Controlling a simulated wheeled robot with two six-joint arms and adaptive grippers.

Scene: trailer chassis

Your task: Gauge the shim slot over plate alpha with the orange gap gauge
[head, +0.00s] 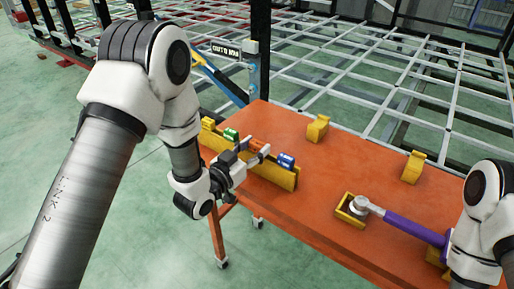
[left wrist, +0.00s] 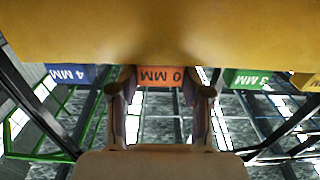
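The orange gap gauge (head: 257,145) stands in a yellow rack (head: 272,175) at the left edge of the orange table. In the left wrist view it is the orange block marked 0 MM (left wrist: 160,77). My left gripper (head: 255,158) is at the rack with its fingers on either side of this gauge; the left wrist view shows them too (left wrist: 162,92). Whether they press on it is unclear. A blue 4 MM gauge (head: 285,160) and a green 3 MM gauge (head: 231,134) flank it. My right gripper is not in view. I cannot identify plate alpha or the shim slot.
The orange table (head: 330,180) carries two yellow blocks (head: 317,128) (head: 412,167) and a purple-handled tool (head: 415,227), its head at a yellow tray (head: 347,213). A grey chassis frame (head: 375,85) lies behind the table. The middle of the tabletop is clear.

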